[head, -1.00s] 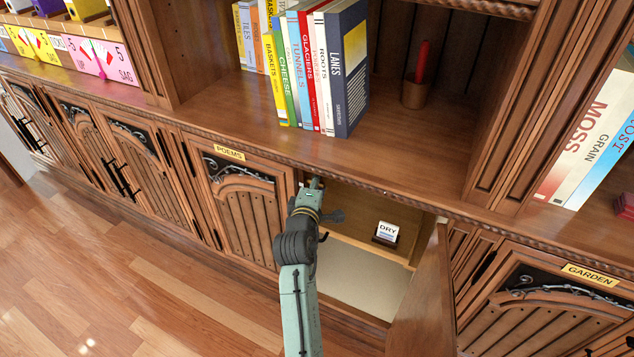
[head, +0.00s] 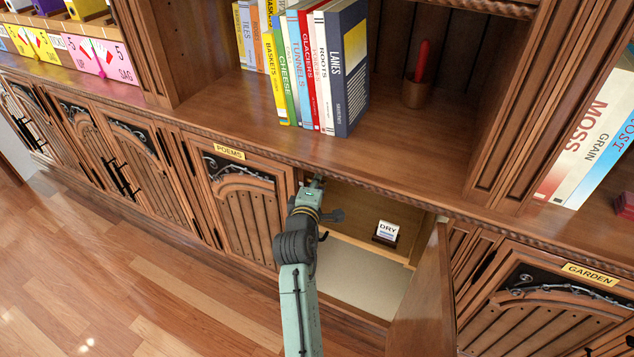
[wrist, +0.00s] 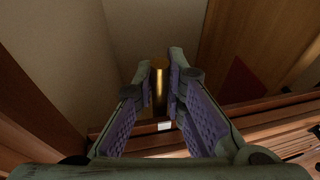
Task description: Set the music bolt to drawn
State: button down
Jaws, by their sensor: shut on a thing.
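My gripper (head: 316,183) reaches into the upper left of an open cupboard, just under the counter edge. In the wrist view my gripper (wrist: 159,88) has its two purple-padded fingers closed around a brass-coloured rod or knob (wrist: 159,78), which I take for the music bolt. Its upper end shows between the fingertips. In the head view the bolt is hidden by my gripper and the counter edge. I see no label reading music, and I cannot tell the bolt's setting.
The open cupboard door (head: 425,300) stands out to the right of my arm. A small DRY card (head: 387,231) stands on the cupboard's inner shelf. Shut doors labelled POEMS (head: 230,152) and GARDEN (head: 590,274) flank it. Books (head: 345,75) stand on the counter above.

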notch_tip(320, 180, down, 3)
jog(key=shift+r+b, duration=0.1)
jog(key=shift+b, duration=0.55)
jog(key=c, duration=1.6)
grip_release()
jog(key=shift+c, duration=0.2)
jog(key=v, duration=0.7)
jog(key=shift+s, duration=0.25)
jog(key=shift+r, duration=0.1)
